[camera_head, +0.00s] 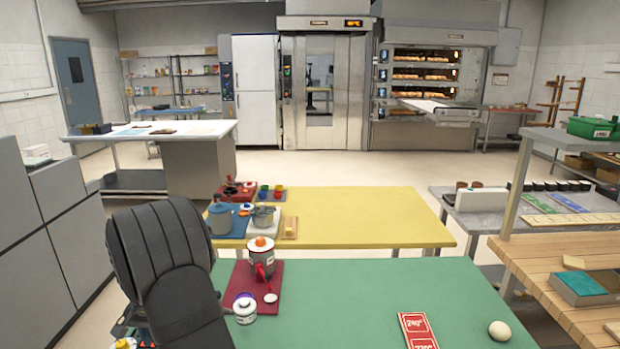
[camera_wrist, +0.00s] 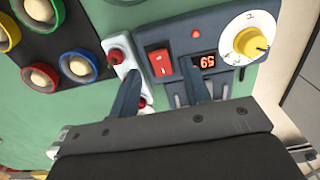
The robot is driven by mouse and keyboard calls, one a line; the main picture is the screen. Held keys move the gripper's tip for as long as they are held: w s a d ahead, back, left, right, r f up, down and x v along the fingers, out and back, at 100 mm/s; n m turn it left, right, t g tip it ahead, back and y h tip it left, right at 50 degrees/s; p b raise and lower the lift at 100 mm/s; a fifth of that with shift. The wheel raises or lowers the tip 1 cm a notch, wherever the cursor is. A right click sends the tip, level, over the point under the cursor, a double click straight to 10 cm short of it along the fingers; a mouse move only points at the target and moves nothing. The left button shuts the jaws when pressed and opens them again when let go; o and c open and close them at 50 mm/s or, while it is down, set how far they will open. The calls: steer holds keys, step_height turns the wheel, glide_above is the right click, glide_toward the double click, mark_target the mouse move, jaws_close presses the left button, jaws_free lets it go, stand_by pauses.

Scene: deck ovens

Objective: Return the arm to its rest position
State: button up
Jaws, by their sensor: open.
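My gripper (camera_wrist: 160,76) shows in the wrist view with two dark fingers apart and nothing between them. The fingers point at a blue-grey control panel (camera_wrist: 228,42) with a red switch (camera_wrist: 160,62), a small lit red display (camera_wrist: 205,63) and a white dial with a yellow knob (camera_wrist: 250,42). A white strip with red knobs (camera_wrist: 118,55) lies by the left finger. I cannot tell whether the fingers touch the panel. In the head view a black arm link of mine fills the lower left and the fingers are hidden.
Cream buttons in coloured rings (camera_wrist: 82,65) sit left of the panel. The green table's middle is clear.

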step_height(320, 180, up, 16)
steer(key=shift+s+f+t, duration=1.4)
steer(key=shift+s+f, duration=0.4)
steer(key=shift+f, duration=0.15)
steer(key=o, duration=1.2)
steer(key=shift+o, duration=0.2)
steer(key=w+a+r+g+y, duration=0.3)
steer(key=w+a+y, duration=0.1)
steer(key=w, duration=0.1)
steer(key=x, duration=1)
steer(key=shift+s+y, duration=0.15)
steer(key=shift+y, duration=0.15)
steer(key=shift+a, duration=0.1)
